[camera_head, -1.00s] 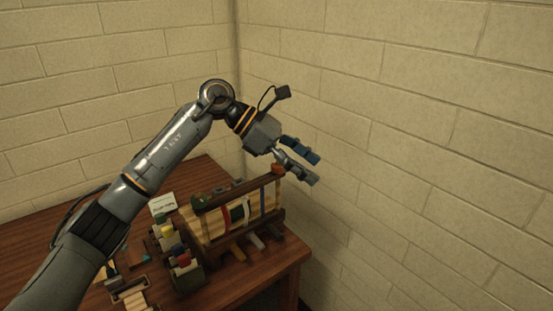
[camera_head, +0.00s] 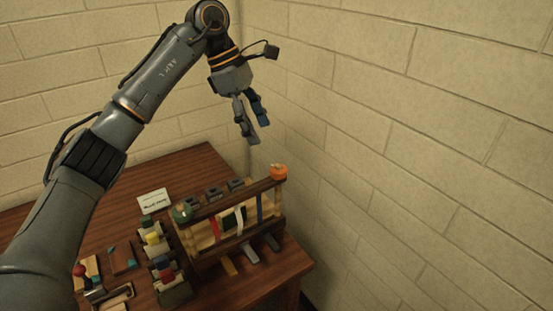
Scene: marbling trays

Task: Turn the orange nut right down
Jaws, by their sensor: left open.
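The orange nut (camera_head: 279,171) sits on top of the right end post of a wooden frame (camera_head: 236,197) on the table. How far down it is turned I cannot tell. A green nut (camera_head: 182,211) sits on the frame's left post. My left gripper (camera_head: 252,132) is open and empty, fingers pointing down, in the air above the frame and up and left of the orange nut in the picture. It does not touch the nut. My right gripper is not in view.
Coloured strips hang in the frame. Small holders with yellow (camera_head: 153,238) and red (camera_head: 167,276) items stand left of it. The brown table (camera_head: 190,166) has clear room at the back, near the brick walls.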

